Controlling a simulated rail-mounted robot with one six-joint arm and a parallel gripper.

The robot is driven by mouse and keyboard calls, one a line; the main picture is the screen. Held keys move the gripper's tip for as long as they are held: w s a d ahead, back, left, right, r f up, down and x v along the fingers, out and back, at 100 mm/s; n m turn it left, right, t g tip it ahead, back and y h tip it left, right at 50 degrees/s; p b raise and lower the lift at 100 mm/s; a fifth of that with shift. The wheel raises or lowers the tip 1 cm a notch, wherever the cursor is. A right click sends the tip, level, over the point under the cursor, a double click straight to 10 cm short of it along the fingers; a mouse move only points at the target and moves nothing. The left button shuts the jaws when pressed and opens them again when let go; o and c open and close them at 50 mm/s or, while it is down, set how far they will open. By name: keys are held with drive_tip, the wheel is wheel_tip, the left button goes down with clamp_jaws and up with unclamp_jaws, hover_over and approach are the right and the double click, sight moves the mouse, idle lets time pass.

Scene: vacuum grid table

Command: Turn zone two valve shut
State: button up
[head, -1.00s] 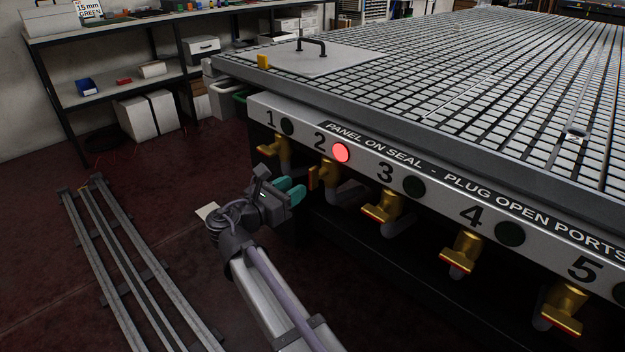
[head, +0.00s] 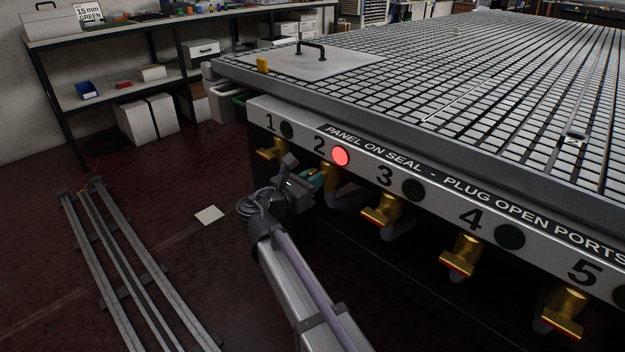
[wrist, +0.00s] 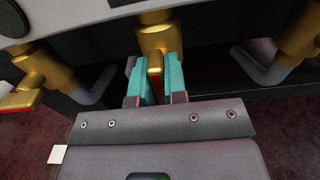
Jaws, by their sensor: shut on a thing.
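The zone two valve (head: 331,172) is a gold valve under the number 2 on the table's front panel, partly hidden by my gripper in the head view. In the wrist view its gold body (wrist: 156,38) is at top centre. Its handle (wrist: 155,63), with a red strip, points toward my gripper, unlike the crosswise handles of its neighbours. My gripper (head: 316,181) has its teal fingers on either side of this handle and is shut on it, as the wrist view also shows (wrist: 155,82). The zone two lamp (head: 341,157) glows red.
Neighbouring gold valves stand close on both sides, zone one (head: 270,152) and zone three (head: 381,212). Grey pipes (wrist: 95,88) bend below the valves. The panel and table edge (head: 420,128) overhang them. The floor (head: 170,245) behind my arm is open, with rails at left.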

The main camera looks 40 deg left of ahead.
drive_tip(key=shift+m, duration=0.3)
clamp_jaws()
drive_tip(key=m, duration=0.4)
drive_tip(key=shift+d, duration=0.15)
drive_tip(key=m, duration=0.4)
drive_tip(key=shift+d+f+m, duration=0.1)
drive_tip(key=shift+m, duration=0.3)
drive_tip(key=m, duration=0.4)
drive_tip(key=shift+f+m, duration=0.1)
drive_tip(key=shift+m, duration=0.2)
drive_tip(key=shift+f+m+b, duration=0.1)
drive_tip(key=shift+m+b, duration=0.2)
drive_tip(key=shift+m, duration=1.7)
drive_tip(key=o, duration=0.7)
unclamp_jaws()
drive_tip(key=shift+s, duration=0.15)
